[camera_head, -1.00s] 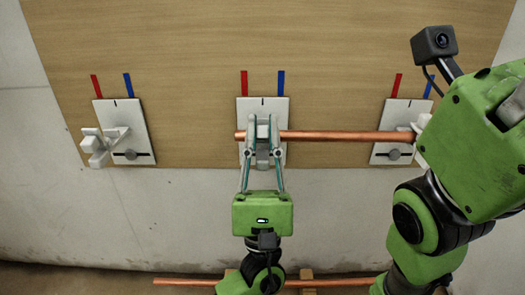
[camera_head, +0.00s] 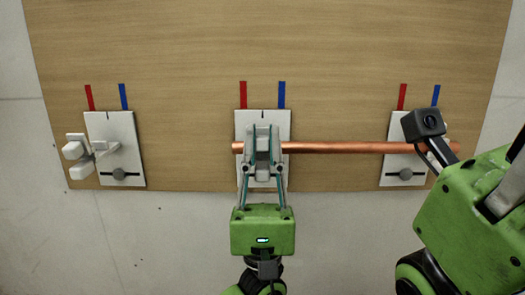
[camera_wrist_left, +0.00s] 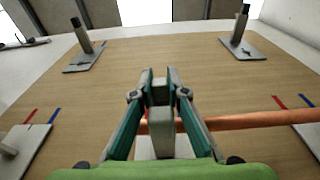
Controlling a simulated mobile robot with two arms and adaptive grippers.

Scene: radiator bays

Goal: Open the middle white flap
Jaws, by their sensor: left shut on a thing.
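The middle white plate (camera_head: 241,122) is mounted on the wooden board, with a white fitting on its front. My left gripper (camera_head: 263,132) covers most of this fitting, so the outline of the middle flap is largely hidden. In the left wrist view, the gripper's fingers (camera_wrist_left: 159,82) are shut on a pale block, which appears to be the middle white flap (camera_wrist_left: 160,130). A copper pipe (camera_head: 345,147) runs from this fitting to the right plate. My right arm's wrist camera and green link show at the right; its fingers are out of sight.
The left plate (camera_head: 118,130) has a white fitting (camera_head: 78,150) jutting left and no pipe. The right plate (camera_head: 397,165) is partly covered by my right arm. Red and blue strips mark each bay. The wooden board (camera_head: 190,60) is clear above the plates.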

